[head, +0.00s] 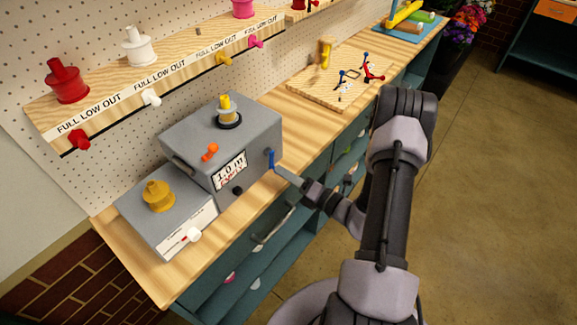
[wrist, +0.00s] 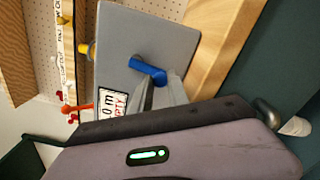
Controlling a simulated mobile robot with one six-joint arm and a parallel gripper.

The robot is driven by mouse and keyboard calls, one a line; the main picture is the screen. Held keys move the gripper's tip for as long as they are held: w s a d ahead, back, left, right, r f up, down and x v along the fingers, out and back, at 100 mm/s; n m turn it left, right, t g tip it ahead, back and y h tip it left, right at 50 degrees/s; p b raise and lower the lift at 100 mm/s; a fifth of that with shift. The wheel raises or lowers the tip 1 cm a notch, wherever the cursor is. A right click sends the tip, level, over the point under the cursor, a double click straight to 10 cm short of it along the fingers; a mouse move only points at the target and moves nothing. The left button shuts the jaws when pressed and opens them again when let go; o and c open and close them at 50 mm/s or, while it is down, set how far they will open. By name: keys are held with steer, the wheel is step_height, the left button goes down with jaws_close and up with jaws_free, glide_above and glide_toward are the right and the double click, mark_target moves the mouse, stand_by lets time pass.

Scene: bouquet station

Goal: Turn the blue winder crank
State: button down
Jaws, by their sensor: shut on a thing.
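The blue winder crank (head: 271,159) is on the right side of a grey winder box (head: 184,135) on the wooden bench. In the wrist view the crank (wrist: 148,71) stands out from the box's grey side panel (wrist: 150,35). My gripper (head: 277,171) reaches it from the right and is shut on the crank. In the wrist view my gripper's fingers (wrist: 160,92) meet the crank's lower right end, and they partly hide it. The box carries a "1.0 m" label (head: 229,172), an orange lever (head: 210,152) and a yellow spool (head: 226,111) on top.
A lower grey box (head: 140,208) with a yellow knob (head: 158,195) stands left of the winder. A pegboard shelf (head: 150,88) with coloured spools runs behind. A wooden board (head: 318,97) with small tools lies farther along the bench. Open floor (head: 490,200) is at right.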

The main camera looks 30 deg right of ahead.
steer(key=shift+s+a+r+m+p, duration=0.15)
steer(key=shift+a+m+p, duration=0.3)
steer(key=shift+m, duration=0.4)
steer(key=shift+s+a+m+p, duration=0.1)
steer(key=shift+a+m+p, duration=0.1)
steer(key=shift+m+p, duration=0.5)
steer(key=shift+m, duration=0.25)
steer(key=c, duration=1.3)
jaws_free()
steer(key=shift+o, duration=0.2)
steer(key=shift+s, duration=0.1)
steer(key=p+v, duration=0.1)
steer(key=v, duration=1.6)
steer(key=shift+p, duration=0.35)
steer(key=shift+s, duration=0.1)
